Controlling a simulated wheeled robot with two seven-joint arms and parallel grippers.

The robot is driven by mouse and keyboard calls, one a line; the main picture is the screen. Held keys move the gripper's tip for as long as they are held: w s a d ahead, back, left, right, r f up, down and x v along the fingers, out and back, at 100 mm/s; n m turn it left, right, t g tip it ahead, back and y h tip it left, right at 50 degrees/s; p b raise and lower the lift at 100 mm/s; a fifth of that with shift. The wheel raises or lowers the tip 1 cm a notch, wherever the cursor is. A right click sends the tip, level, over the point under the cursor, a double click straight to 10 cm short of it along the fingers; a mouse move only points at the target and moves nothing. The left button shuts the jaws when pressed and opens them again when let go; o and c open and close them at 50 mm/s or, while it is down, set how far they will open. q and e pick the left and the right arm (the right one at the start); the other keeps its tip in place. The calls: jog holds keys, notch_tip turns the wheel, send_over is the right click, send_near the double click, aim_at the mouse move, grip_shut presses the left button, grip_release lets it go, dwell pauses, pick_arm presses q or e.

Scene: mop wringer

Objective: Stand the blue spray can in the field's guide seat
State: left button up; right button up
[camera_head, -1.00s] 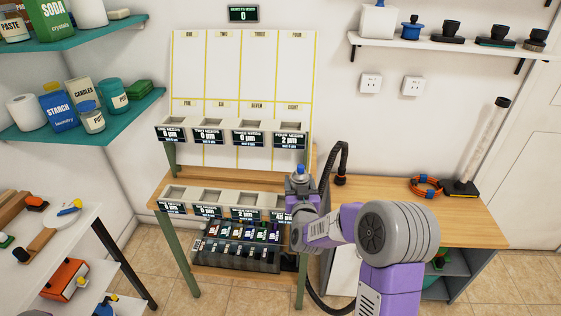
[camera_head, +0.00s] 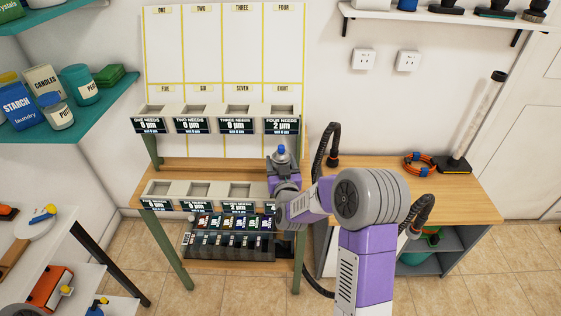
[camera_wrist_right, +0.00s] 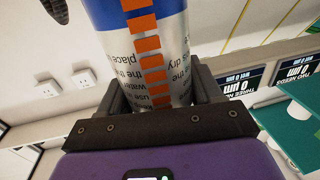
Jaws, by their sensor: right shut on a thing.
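The blue spray can (camera_wrist_right: 160,35) fills the top of the right wrist view, with a blue band, a row of orange marks and a white printed label. My right gripper (camera_wrist_right: 152,100) is shut on it. In the head view the can's blue top (camera_head: 281,150) shows above my right gripper (camera_head: 284,182), roughly upright, in front of the rack's right end. The upper row of guide seats has signs, including "four needs 2 µm" (camera_head: 281,125). The lower row's right-end seat is hidden behind my gripper. My left gripper is not in view.
A board with numbered yellow-lined fields (camera_head: 222,50) stands behind the seats. Below the lower row is a dark rack of small labelled items (camera_head: 230,240). A black hose (camera_head: 325,150) rises just right of the can. The wooden bench (camera_head: 380,180) is mostly clear.

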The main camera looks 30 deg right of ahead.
jog(key=shift+f+b, duration=1.3)
jog(key=shift+b, duration=0.15)
jog(key=shift+f+b, duration=0.35)
jog(key=shift+f, duration=0.55)
jog(key=o, duration=1.1)
jog(key=shift+o, duration=0.2)
jog(key=p+v, duration=0.1)
jog(key=v, duration=0.6)
jog(key=shift+s, duration=0.2)
jog(key=shift+a, duration=0.15)
